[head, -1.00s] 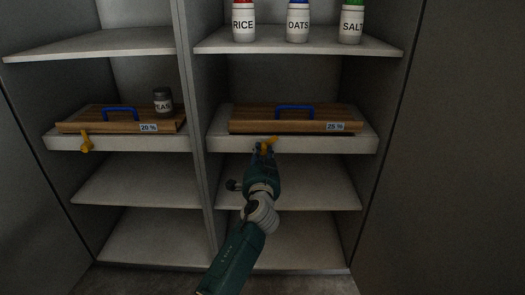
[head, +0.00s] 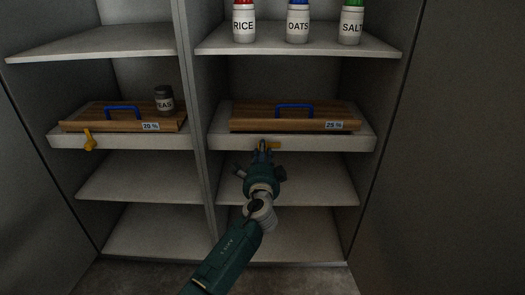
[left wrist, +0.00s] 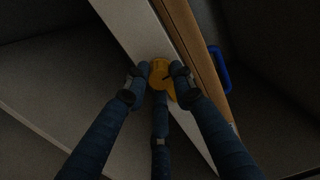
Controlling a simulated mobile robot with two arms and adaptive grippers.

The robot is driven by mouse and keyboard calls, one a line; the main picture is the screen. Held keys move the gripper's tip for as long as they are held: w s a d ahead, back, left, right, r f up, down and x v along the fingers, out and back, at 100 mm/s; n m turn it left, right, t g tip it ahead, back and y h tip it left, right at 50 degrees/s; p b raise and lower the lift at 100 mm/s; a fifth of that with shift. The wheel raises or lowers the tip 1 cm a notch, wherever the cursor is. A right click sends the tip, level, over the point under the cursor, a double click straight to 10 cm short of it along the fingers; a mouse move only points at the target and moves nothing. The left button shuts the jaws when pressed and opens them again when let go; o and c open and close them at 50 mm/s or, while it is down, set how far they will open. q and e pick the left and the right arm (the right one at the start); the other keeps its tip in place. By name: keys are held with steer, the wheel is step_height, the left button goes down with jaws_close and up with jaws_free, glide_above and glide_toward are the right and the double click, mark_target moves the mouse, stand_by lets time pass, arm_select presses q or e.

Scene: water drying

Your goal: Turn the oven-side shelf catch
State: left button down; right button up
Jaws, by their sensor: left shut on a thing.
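The right-hand yellow shelf catch (head: 274,146) is on the front edge of the shelf under the board marked 25 %. It lies about level along that edge. My left gripper (head: 263,149) is shut on it. In the left wrist view, the fingers of my left gripper (left wrist: 158,84) close around the yellow catch (left wrist: 159,70) from its sides. The fingers hide part of it. A second yellow catch (head: 89,140) hangs downward on the front edge of the left shelf. Which catch is on the oven side cannot be told, as no oven shows. My right gripper is not in view.
A wooden board with a blue handle (head: 295,118) lies on the right shelf. Another board (head: 121,118) lies on the left shelf with a dark-lidded jar (head: 164,99). Rice (head: 244,25), oats (head: 297,25) and salt (head: 350,26) jars stand above. The lower shelves are empty.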

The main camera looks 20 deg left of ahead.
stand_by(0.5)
arm_select(q)
steer(key=c, duration=1.5)
jaws_free()
steer(key=shift+o, duration=0.2)
steer(key=v, duration=1.2)
